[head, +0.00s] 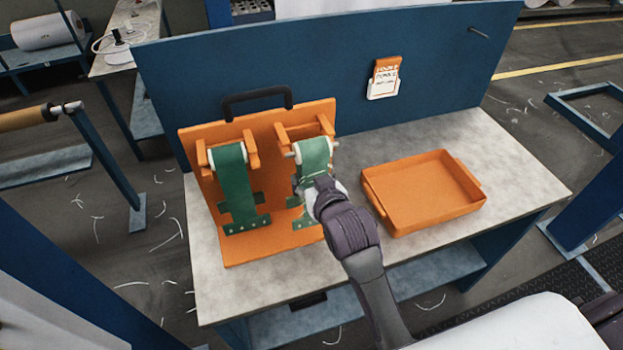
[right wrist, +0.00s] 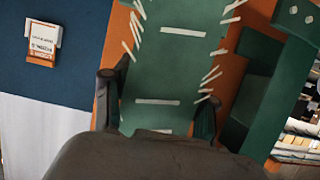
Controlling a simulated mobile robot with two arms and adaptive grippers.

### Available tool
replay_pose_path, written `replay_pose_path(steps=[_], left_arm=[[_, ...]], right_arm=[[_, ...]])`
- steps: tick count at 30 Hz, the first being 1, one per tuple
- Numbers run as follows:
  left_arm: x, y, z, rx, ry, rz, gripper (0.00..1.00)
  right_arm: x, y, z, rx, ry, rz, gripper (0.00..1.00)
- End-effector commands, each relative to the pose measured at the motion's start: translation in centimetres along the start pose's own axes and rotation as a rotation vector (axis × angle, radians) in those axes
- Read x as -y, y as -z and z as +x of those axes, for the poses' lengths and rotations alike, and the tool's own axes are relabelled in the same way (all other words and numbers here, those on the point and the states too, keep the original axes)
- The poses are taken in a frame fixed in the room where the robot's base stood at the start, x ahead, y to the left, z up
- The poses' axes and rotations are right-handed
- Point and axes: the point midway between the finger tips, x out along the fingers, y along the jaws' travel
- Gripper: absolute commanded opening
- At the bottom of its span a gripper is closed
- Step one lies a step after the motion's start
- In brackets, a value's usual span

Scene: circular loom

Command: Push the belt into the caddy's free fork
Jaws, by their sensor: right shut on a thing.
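The orange caddy (head: 270,233) stands on the table with two forks near its top. A green belt (head: 231,172) hangs in the left fork (head: 203,157). A second green belt (head: 313,152) is at the right fork (head: 326,125), with pale rod ends showing by the prong tips; I cannot tell how deep it sits. My right gripper (head: 316,190) is shut on this second belt, in front of and below the fork. In the right wrist view its fingers (right wrist: 160,108) flank the belt (right wrist: 172,65), which has white dashes and pale bristles along its edges. My left gripper is out of view.
An empty orange tray (head: 425,187) lies right of the caddy. A blue back panel (head: 440,60) stands behind the table (head: 490,140), with an orange-and-white card holder (head: 384,77) and a peg (head: 478,32). The tabletop right of the tray is clear.

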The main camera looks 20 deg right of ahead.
Motion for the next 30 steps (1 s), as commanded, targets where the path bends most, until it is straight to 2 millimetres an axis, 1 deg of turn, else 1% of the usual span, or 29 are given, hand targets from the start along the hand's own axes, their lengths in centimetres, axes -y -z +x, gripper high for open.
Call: replay_pose_path(steps=[3,19,20,24,25,30], left_arm=[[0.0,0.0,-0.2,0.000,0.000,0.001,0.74],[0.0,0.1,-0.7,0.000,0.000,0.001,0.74],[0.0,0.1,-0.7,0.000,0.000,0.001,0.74],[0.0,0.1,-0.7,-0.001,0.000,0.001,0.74],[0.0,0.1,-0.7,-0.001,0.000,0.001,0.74],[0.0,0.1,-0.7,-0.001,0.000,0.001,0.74]], right_arm=[[0.0,0.5,0.5,-0.005,0.000,0.001,0.00],[0.0,1.5,3.0,-0.003,0.000,0.001,0.00],[0.0,1.4,3.0,-0.003,0.000,0.001,0.59],[0.0,1.4,3.0,-0.002,0.000,0.001,0.82],[0.0,1.3,3.0,-0.002,0.000,0.001,0.87],[0.0,1.3,3.0,-0.001,0.000,0.001,0.87]])
